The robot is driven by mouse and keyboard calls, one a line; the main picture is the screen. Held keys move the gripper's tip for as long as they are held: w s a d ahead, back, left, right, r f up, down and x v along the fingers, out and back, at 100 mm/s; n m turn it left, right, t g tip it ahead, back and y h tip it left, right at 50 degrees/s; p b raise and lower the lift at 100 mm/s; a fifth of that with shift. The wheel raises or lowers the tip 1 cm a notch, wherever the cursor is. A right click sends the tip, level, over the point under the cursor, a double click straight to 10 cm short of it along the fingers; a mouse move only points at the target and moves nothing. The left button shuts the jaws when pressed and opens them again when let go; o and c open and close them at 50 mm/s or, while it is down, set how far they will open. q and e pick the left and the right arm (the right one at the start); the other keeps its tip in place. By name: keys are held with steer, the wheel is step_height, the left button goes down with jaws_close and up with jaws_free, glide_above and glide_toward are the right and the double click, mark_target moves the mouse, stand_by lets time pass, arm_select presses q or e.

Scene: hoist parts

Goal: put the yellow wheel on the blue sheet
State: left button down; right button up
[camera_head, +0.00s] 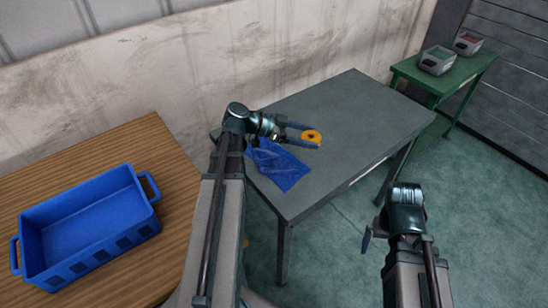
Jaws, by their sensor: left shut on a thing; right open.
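The yellow wheel (312,136) is a small orange-yellow disc with a dark centre. My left gripper (308,135) is shut on it, over the grey table. I cannot tell how high above the tabletop the wheel is. The blue sheet (283,168) lies creased on the left part of the grey table, partly hidden by my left arm and gripper. In the picture the wheel is up and right of the sheet. My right gripper (372,236) is open and empty, low on the right, in front of the grey table and away from it.
The grey table (352,112) has a clear top to the right. A wooden table (150,150) at left carries a blue crate (88,225) that looks empty. A green table (460,80) at the back right holds two grey bins (436,60). A stained wall stands behind.

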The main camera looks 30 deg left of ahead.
arm_select(q)
steer(key=w+a+f+n+t+y+b, duration=0.1)
steer(key=a+f+n+t+y+b, duration=0.4)
steer(key=a, duration=0.8)
steer(key=m+g+h+b, duration=0.1)
steer(key=g+h+b, duration=0.1)
steer(key=b, duration=0.4)
glide_above(271, 162)
step_height(271, 162, down, 7)
steer(key=shift+f, duration=0.1)
arm_select(e)
step_height(271, 162, down, 12)
steer(key=shift+f, duration=0.15)
arm_select(q)
step_height(271, 162, down, 4)
steer(key=b, duration=0.3)
steer(key=shift+r, duration=0.2)
arm_select(e)
step_height(271, 162, down, 4)
steer(key=shift+r, duration=0.15)
arm_select(q)
steer(key=shift+f+b, duration=0.1)
steer(key=shift+b, duration=0.2)
steer(key=shift+f+b, duration=0.35)
arm_select(e)
steer(key=shift+f, duration=0.45)
